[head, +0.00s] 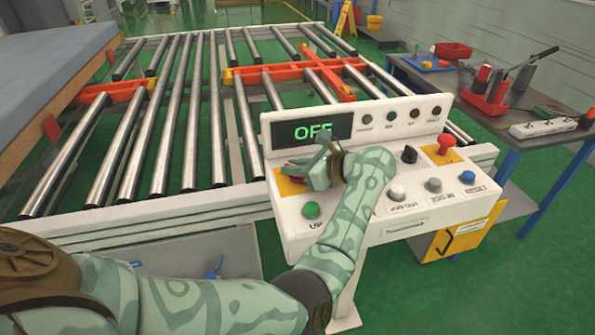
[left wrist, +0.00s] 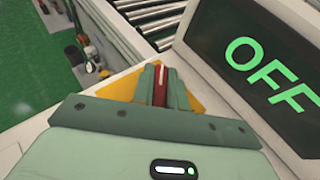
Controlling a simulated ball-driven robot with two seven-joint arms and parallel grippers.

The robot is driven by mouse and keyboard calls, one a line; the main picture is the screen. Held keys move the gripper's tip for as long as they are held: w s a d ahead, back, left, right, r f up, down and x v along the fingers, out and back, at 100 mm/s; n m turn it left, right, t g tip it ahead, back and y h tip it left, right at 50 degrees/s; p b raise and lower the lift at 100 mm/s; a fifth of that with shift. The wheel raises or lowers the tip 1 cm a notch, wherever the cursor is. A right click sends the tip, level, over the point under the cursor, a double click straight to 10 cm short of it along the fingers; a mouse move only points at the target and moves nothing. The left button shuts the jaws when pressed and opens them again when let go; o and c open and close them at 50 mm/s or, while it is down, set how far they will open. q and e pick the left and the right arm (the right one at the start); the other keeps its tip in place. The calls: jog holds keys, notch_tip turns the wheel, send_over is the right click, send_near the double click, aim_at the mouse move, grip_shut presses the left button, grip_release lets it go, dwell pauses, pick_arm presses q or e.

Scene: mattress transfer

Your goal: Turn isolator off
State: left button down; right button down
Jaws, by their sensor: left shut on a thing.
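The white control panel (head: 425,218) stands in front of the roller conveyor. Its screen (head: 309,130) reads OFF in green, and the same screen fills the right of the left wrist view (left wrist: 262,65). The red isolator handle (left wrist: 160,84) sits on a yellow plate (left wrist: 193,101) at the panel's left, below the screen. My left gripper (head: 305,172) is over that plate, with its fingers closed on either side of the red handle. The fingers hide most of the handle in the head view. My right gripper is not in view.
A green button (head: 311,210), a black knob (head: 409,154) and a red knob (head: 446,142) are on the panel. The roller conveyor (head: 190,110) lies behind, with a mattress (head: 50,75) at left. A workbench (head: 540,140) with tools stands at right.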

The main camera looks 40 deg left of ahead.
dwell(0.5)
pick_arm(q)
jog(key=c, duration=1.4)
grip_release()
jog(key=p+v, duration=0.2)
jog(key=v, duration=1.4)
jog(key=shift+w+d, duration=0.1)
jog(key=shift+w, duration=0.05)
